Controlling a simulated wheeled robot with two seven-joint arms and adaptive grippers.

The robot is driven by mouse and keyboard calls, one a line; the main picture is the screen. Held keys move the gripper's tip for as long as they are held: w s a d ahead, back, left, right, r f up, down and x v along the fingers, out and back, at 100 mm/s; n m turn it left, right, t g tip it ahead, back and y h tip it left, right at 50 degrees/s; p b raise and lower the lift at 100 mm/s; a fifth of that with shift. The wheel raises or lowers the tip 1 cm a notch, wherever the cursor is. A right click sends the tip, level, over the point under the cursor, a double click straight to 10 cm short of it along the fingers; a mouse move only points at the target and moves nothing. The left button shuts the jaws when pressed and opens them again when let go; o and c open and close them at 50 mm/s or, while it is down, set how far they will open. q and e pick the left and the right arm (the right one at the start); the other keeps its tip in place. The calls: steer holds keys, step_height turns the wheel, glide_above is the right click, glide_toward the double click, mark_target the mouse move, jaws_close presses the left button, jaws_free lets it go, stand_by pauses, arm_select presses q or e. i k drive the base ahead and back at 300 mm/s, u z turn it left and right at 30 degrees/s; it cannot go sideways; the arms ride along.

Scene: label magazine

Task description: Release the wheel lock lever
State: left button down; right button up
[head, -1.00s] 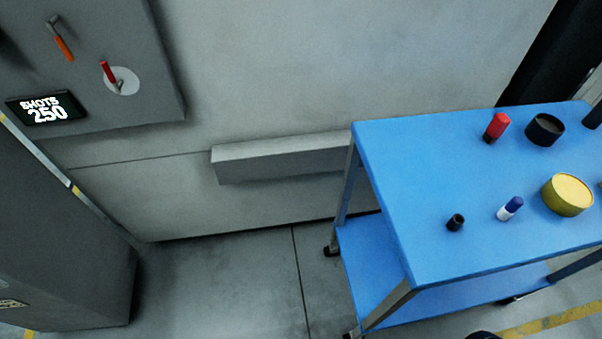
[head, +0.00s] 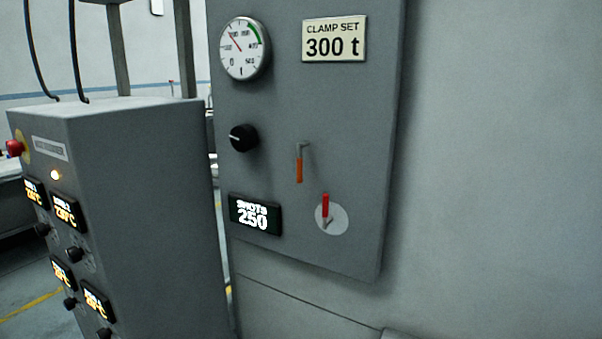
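Two levers show on the grey machine panel (head: 300,100) in the head view. One has an orange grip (head: 299,171) hanging straight down from a bent metal arm. The other has a red grip (head: 325,205) pointing up from a pivot on a round pale disc (head: 331,219). No label marks either one as the wheel lock lever, so I cannot tell which it is. Neither of my grippers is in view.
The panel also carries a gauge (head: 243,48), a "CLAMP SET 300 t" plate (head: 334,39), a black knob (head: 243,138) and a "SHOTS 250" display (head: 255,214). A grey control cabinet (head: 140,200) with temperature displays and a red button (head: 14,148) stands at the left.

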mark_target(300, 170)
steer(key=k, duration=0.6)
steer(key=u, duration=0.7)
steer(key=i, duration=1.65)
steer(key=z, duration=0.55)
